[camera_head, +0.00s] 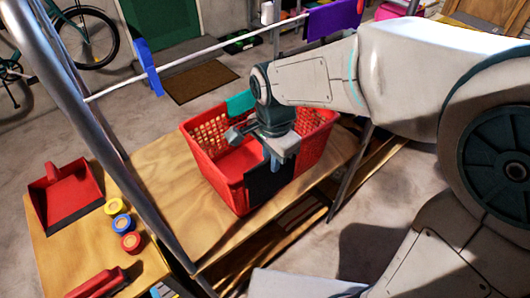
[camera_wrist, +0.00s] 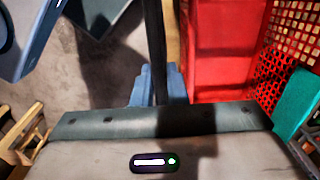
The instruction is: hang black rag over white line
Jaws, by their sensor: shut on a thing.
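My gripper (camera_head: 281,152) is shut on the black rag (camera_head: 267,184), near the front rim of the red basket. The rag hangs down from the fingers in front of the basket's near side. In the wrist view, the rag (camera_wrist: 160,45) shows as a thin dark strip edge-on between the light blue fingertips (camera_wrist: 159,84). The white line (camera_head: 205,50) runs across the upper left of the head view, behind and above the basket, well apart from the rag. My arm covers part of the scene to its right.
The red basket (camera_head: 208,170) stands on a wooden table (camera_head: 165,185), with a teal cloth (camera_head: 240,103) over its far rim. A blue cloth (camera_head: 148,66) and a purple cloth (camera_head: 332,20) hang on the line, with bare line between them. A metal post (camera_head: 75,100) rises at left.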

